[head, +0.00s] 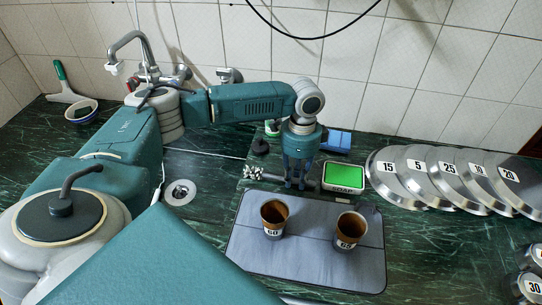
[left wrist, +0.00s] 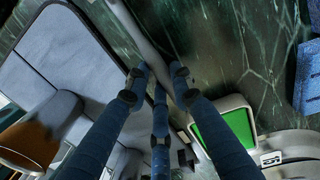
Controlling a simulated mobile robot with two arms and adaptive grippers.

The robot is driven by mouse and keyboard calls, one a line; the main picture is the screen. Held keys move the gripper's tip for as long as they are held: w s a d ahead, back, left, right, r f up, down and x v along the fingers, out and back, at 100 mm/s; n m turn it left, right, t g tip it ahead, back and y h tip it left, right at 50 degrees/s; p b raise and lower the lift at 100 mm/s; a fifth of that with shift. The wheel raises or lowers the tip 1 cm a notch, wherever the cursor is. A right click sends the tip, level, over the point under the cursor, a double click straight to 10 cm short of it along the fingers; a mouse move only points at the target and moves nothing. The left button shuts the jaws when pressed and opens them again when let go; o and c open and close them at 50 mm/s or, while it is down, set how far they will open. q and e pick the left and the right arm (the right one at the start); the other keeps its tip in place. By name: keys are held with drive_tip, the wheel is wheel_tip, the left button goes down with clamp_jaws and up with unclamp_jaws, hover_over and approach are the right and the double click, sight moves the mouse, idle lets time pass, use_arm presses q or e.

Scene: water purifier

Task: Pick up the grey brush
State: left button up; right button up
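The grey brush (head: 255,172) lies on the dark green counter, between the grey mat and the soap tray; its bristly silver end shows in the head view. A grey bar (left wrist: 146,42), apparently its handle, crosses the left wrist view and passes between my fingertips. My left gripper (head: 299,184) points down at the counter, just right of the bristly end. In the left wrist view its fingertips (left wrist: 157,78) are close around the bar; I cannot tell whether they press on it. My right gripper is not in view.
A grey mat (head: 305,262) bears two brown cups, numbered 60 (head: 273,222) and 65 (head: 348,233). A green soap (head: 344,174) sits right of my gripper, and a blue sponge (head: 335,141) lies behind. Several numbered lids (head: 398,180) lean at right. A green-handled squeegee (head: 63,84) stands far left.

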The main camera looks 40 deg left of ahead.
use_arm(q)
clamp_jaws()
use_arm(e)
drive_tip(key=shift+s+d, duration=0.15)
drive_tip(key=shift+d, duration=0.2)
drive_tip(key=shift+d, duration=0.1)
use_arm(q)
drive_tip(key=shift+r, duration=0.1)
drive_tip(key=shift+r, duration=0.2)
wheel_tip(320, 180, up, 20)
drive_tip(key=b, duration=0.1)
drive_tip(key=shift+f, duration=0.25)
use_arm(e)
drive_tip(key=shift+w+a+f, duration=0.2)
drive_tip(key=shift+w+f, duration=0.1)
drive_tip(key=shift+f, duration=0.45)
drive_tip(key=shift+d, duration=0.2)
